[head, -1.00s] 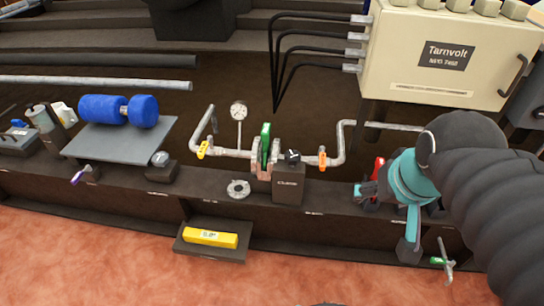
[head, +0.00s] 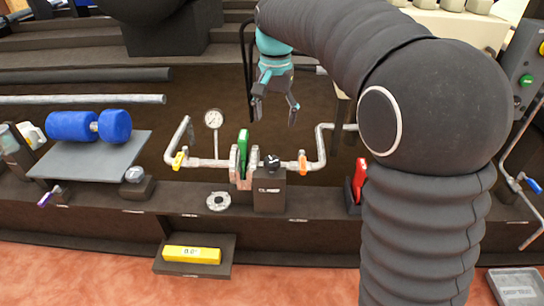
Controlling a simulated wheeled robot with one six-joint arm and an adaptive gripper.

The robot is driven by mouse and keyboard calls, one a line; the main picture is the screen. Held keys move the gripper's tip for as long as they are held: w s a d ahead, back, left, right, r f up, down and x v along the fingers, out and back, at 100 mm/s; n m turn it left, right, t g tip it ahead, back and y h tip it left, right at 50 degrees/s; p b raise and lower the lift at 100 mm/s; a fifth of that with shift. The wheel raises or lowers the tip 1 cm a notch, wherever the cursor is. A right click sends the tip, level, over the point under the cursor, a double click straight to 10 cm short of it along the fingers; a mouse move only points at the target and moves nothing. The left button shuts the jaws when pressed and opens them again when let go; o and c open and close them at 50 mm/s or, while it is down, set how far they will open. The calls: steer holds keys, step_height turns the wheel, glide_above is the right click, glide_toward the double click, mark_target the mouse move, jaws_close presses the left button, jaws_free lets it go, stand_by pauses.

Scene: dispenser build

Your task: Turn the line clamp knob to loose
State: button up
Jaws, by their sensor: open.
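The line clamp knob (head: 272,162) is a small black knob with a light pointer mark. It sits on top of a dark box (head: 269,193) whose label reads like "CLAMP". The box stands right of a pipe joint with flanges and a green piece (head: 243,142) between them. My gripper (head: 276,110) is open and empty, fingers pointing down. In the picture it is just above the knob, apart from it; its exact height and depth are hard to tell. The words around the knob are too small to read.
A yellow-handled valve (head: 179,160) and an orange-handled valve (head: 302,162) flank the joint on the pipe. A gauge (head: 213,119) rises behind. A loose ring (head: 218,201) lies on the ledge. A red object (head: 359,181) stands to the right, beside my arm.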

mark_target(272, 160)
steer(key=f+b, duration=0.1)
steer(key=f, duration=0.8)
steer(key=f+b, duration=0.1)
steer(key=f, duration=0.4)
steer(key=shift+w+a+f+b, duration=0.15)
steer(key=shift+w+a+b, duration=0.15)
steer(key=shift+w+b, duration=0.05)
steer(key=c, duration=1.2)
